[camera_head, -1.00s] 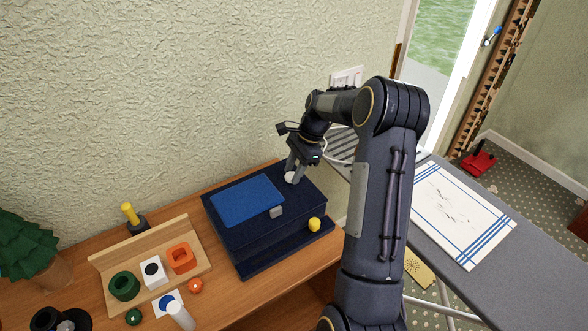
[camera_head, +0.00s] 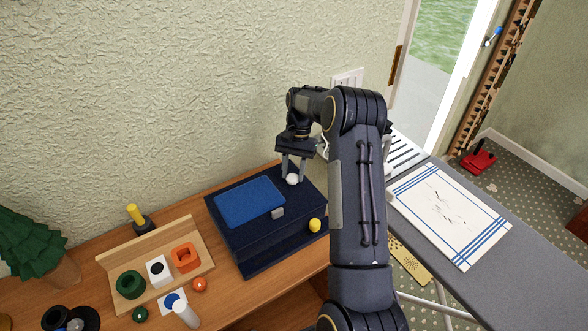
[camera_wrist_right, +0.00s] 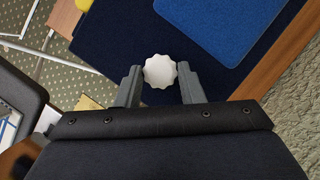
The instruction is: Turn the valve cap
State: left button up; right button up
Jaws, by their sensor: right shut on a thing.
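The valve cap is a white scalloped knob (camera_head: 292,180) on the right part of the dark blue box (camera_head: 260,240), near its back. It also shows in the right wrist view (camera_wrist_right: 160,71). My right gripper (camera_head: 293,176) comes down from above with one finger on each side of the cap, shut on it. In the right wrist view the fingertips (camera_wrist_right: 160,83) flank the cap's lower half. My left gripper is not in view.
The box has a lighter blue panel (camera_head: 248,201), a grey latch (camera_head: 278,213) and a yellow knob (camera_head: 315,225). A wooden shape rack (camera_head: 206,251) stands left on the wooden table. An ironing board (camera_head: 520,262) with a cloth (camera_head: 452,215) is at right.

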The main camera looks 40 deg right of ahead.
jog(key=n+h, duration=0.1)
jog(key=n, duration=0.2)
jog(key=n+g+h, duration=0.1)
jog(key=n, duration=0.2)
jog(key=shift+w+a+n, duration=0.2)
jog(key=shift+n, duration=0.1)
jog(key=n+h, duration=0.1)
jog(key=n, duration=0.1)
jog(key=n+h, duration=0.1)
jog(key=n, duration=0.2)
jog(key=shift+a+g, duration=0.2)
jog(key=shift+g, duration=0.2)
jog(key=shift+n, duration=0.3)
jog(key=o, duration=1)
jog(key=b+v, duration=0.1)
jog(key=v, duration=0.7)
jog(key=shift+f, duration=0.1)
